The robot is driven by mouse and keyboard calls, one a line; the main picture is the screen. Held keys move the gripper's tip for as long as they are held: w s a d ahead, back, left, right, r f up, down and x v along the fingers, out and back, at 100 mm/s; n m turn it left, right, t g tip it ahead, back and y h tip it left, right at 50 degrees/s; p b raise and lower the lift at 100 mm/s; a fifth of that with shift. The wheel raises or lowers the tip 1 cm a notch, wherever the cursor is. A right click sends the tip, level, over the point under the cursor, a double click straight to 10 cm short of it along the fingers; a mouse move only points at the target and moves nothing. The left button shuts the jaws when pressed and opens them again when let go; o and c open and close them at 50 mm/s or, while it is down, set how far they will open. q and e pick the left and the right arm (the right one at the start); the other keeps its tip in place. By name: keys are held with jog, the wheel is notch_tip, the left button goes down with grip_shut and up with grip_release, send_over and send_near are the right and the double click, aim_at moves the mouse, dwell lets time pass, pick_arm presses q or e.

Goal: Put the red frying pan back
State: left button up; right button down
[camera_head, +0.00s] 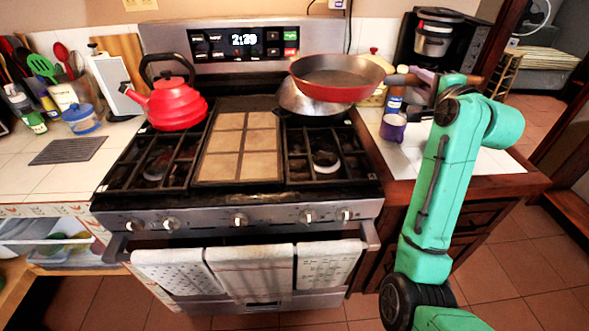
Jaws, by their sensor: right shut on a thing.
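The red frying pan (335,92) has a dark inside and is held up in the air, level, over the back right of the stove. Its brown handle points right, towards my right gripper (436,88). My right gripper is shut on the handle; its fingers are partly hidden by my green arm. The stove (240,210) has black grates and a tan middle plate. My left gripper is out of view.
A silver domed pan or lid (301,103) sits on the back right burner, under the frying pan. A red kettle (171,103) stands at the back left. The front right burner is clear.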

jog(key=shift+s+a+r+y, duration=0.15)
jog(key=shift+a+r+y, duration=0.2)
jog(key=shift+a, duration=0.4)
jog(key=shift+d+f, duration=0.15)
jog(key=shift+f, duration=0.1)
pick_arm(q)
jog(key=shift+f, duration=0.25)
pick_arm(e)
notch_tip(320, 180, down, 20)
jog(key=shift+d+r, duration=0.1)
jog(key=shift+d, duration=0.05)
jog(key=c, duration=1.1)
grip_release()
jog(key=shift+f, duration=0.25)
jog(key=shift+c, duration=0.2)
jog(key=o, duration=0.4)
jog(key=shift+c, duration=0.2)
jog(key=shift+r, duration=0.2)
